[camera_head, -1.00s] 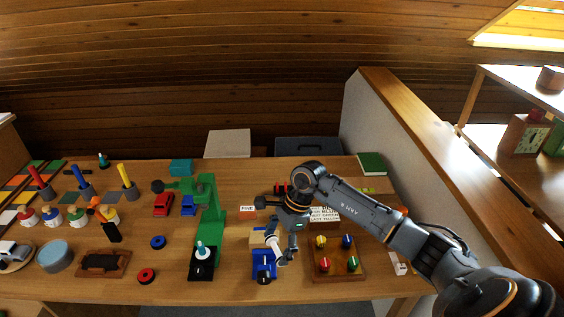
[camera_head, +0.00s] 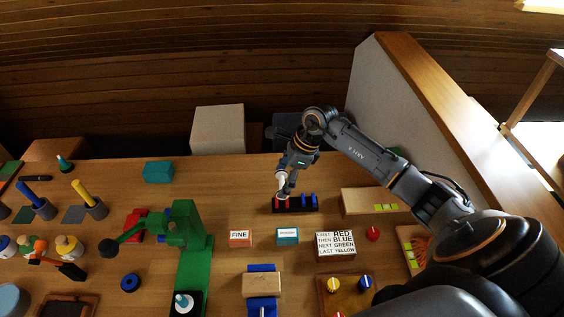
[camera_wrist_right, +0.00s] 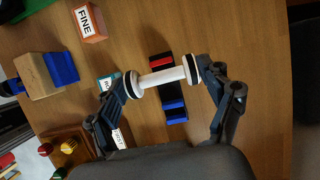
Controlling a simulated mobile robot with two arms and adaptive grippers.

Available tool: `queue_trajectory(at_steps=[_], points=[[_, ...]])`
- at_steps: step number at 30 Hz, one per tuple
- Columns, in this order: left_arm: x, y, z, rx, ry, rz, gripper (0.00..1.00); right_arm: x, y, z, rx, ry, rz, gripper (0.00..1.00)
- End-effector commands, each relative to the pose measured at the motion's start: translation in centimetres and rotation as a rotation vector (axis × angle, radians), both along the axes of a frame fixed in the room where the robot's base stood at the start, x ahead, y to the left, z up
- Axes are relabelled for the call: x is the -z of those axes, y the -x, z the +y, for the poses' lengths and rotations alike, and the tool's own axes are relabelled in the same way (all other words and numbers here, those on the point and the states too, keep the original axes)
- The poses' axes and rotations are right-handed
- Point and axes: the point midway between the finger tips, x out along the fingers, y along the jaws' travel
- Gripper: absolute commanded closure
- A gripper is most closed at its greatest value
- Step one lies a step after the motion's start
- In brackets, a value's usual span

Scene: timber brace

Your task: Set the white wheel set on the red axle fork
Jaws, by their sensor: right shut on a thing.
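The white wheel set, a white axle with dark-rimmed wheels at its ends, shows in the right wrist view (camera_wrist_right: 163,76) and in the head view (camera_head: 282,183). My right gripper (camera_head: 286,188) is shut on it, with one finger at each end wheel. The red axle fork (camera_head: 282,203) stands at the left end of a black base (camera_head: 295,210) with blue forks (camera_head: 309,200). In the right wrist view, the wheel set crosses in front of the base, between the red fork (camera_wrist_right: 161,61) and the blue part. I cannot tell whether it touches the fork. My left gripper is not in view.
A FINE block (camera_head: 240,238), a teal block (camera_head: 287,236) and a colour-order sign (camera_head: 336,243) stand in front of the base. A green stand (camera_head: 191,250) is to the left. A pale wooden block with green pieces (camera_head: 370,201) lies to the right.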

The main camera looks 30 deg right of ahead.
Motion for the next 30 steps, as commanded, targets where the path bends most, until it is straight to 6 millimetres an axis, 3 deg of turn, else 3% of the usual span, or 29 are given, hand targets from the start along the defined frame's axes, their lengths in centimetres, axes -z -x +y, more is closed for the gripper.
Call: queue_trajectory(at_steps=[6,11,16,23,30], points=[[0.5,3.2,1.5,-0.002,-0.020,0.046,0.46,0.6,0.0,0.1,-0.002,-0.002,0.001,0.51],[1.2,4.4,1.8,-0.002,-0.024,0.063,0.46,1.6,0.0,0.1,-0.002,-0.002,0.001,0.51],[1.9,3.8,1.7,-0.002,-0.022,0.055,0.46,2.9,0.0,0.1,-0.001,-0.001,-0.001,0.51],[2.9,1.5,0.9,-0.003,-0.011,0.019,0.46,4.7,0.0,0.1,-0.002,-0.002,0.001,0.51],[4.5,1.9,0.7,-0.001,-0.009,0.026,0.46,6.7,0.1,0.0,-0.002,0.001,0.001,0.51]])
